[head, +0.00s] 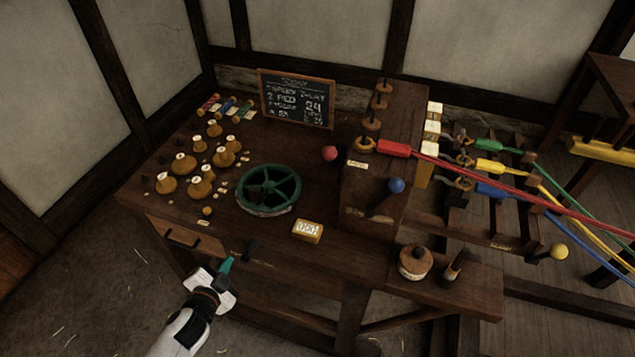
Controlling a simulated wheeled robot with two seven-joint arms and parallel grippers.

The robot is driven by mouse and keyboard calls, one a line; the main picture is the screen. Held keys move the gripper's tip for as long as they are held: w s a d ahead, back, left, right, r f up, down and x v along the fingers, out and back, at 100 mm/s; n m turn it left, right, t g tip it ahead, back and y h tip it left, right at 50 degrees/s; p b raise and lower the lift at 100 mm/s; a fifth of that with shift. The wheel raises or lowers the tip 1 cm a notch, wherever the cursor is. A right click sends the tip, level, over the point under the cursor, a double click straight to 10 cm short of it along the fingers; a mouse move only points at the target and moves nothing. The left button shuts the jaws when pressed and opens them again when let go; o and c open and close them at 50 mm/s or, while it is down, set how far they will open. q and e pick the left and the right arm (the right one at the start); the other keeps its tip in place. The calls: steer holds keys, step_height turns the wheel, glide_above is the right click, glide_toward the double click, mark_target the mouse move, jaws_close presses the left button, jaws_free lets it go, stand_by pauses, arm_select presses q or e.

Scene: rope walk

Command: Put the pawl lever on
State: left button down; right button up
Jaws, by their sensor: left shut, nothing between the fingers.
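Several ball-ended levers show at the machine, and I cannot read which label marks the pawl. A red ball lever (330,153) sticks out on the left side of the wooden housing (398,125). A blue ball lever (396,185) is on its front. A yellow ball lever (560,251) is at the far right, by the frame. My left gripper (228,263) is shut and empty, low at the front edge of the bench, well to the left of and nearer than these levers. My right gripper is not in view.
The bench (325,260) carries a green handwheel (269,189), several wooden bobbins (183,163), a small labelled block (307,231) and a round pot (414,262). A chalkboard (297,99) stands at the back. Coloured ropes (480,172) run right from the housing.

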mark_target(331, 162)
arm_select(q)
steer(key=w+d+r+m+t+h+b, duration=0.1)
steer(key=w+d+r+m+t+h, duration=0.15)
steer(key=r, duration=0.85)
steer(key=s+d+r+m+g+h+b, duration=0.1)
steer(key=s+d+r+m+g+h, duration=0.1)
steer(key=d+r+m+h, duration=0.3)
steer(key=s+d+r+m+g+h, duration=0.1)
steer(key=s+d+r+m+h, duration=0.3)
steer(key=m, duration=0.7)
step_height(331, 162, up, 4)
steer(key=shift+s+d+r+g+h+b, duration=0.15)
steer(key=shift+s+d+g+h+b, duration=0.2)
steer(key=shift+d+h, duration=0.85)
steer(key=shift+w+a, duration=0.1)
steer(key=w+a+p+x, duration=0.1)
steer(key=p+x, duration=0.3)
steer(key=x, duration=0.8)
steer(key=shift+w+r, duration=0.3)
steer(key=shift+w, duration=0.55)
